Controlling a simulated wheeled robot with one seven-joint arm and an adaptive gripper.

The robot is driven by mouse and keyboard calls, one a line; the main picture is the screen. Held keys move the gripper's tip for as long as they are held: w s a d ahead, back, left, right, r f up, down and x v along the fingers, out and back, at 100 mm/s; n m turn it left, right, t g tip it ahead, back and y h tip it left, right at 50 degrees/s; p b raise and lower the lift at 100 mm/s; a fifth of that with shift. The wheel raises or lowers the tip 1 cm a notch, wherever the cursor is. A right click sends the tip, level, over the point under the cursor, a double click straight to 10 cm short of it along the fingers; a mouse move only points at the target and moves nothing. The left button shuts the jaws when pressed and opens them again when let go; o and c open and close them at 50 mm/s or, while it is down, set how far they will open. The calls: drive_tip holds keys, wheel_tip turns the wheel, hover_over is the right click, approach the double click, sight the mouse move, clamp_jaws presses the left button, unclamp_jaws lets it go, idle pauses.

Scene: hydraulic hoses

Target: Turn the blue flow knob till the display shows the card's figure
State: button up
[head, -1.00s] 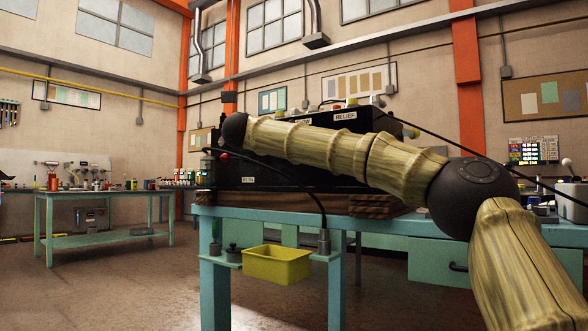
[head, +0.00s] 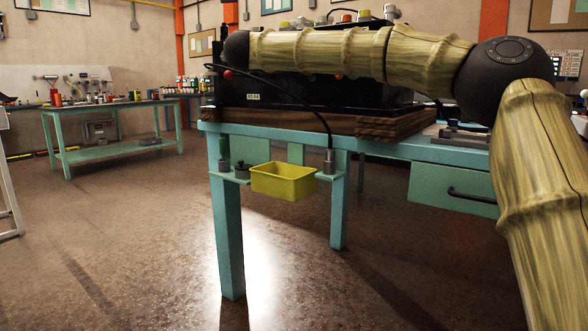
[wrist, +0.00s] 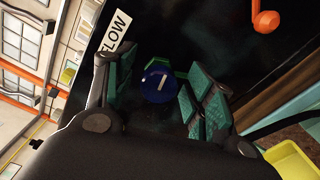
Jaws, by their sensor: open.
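In the head view my arm crosses in front of the black unit (head: 310,94) and hides the knob and the gripper. I cannot make out the display or the card's figure in either view.
An orange ball-ended handle (wrist: 265,20) is on the panel near the knob. A yellow bin (head: 283,182) hangs at the front of the teal bench (head: 227,235). A second bench (head: 120,160) stands at the left. The floor between them is clear.

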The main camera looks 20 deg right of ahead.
drive_tip(key=shift+r+n+p, duration=0.15)
drive_tip(key=shift+n+p, duration=0.9)
drive_tip(key=shift+p, duration=1.3)
drive_tip(key=shift+r+n+p, duration=0.15)
drive_tip(key=shift+n+p, duration=0.9)
drive_tip(key=shift+p, duration=1.3)
drive_tip(key=n+p, duration=0.4)
drive_tip(key=p, duration=0.7)
drive_tip(key=shift+a, duration=0.1)
drive_tip(key=n+p, duration=0.5)
drive_tip(key=p, duration=0.9)
drive_tip(key=shift+w+p, duration=0.1)
drive_tip(key=shift+p, duration=0.3)
drive_tip(key=n+p, duration=0.4)
drive_tip(key=p, duration=0.8)
drive_tip(key=b+v, duration=0.4)
drive_tip(key=v, duration=0.7)
drive_tip(key=s+f+n+y+p, duration=0.2)
drive_tip(key=s+f+n+y, duration=0.2)
drive_tip(key=f+n, duration=0.7)
drive_tip(key=s+d+f+n+y+p, duration=0.1)
drive_tip(key=s+f+n+y+p, duration=0.2)
drive_tip(key=f+n, duration=0.8)
drive_tip(key=s+f+y, duration=0.2)
drive_tip(key=s+f, duration=0.2)
drive_tip(key=f, duration=0.3)
drive_tip(key=shift+s+d+f, duration=0.15)
drive_tip(key=shift+s+d, duration=0.05)
drive_tip(key=shift+d, duration=0.1)
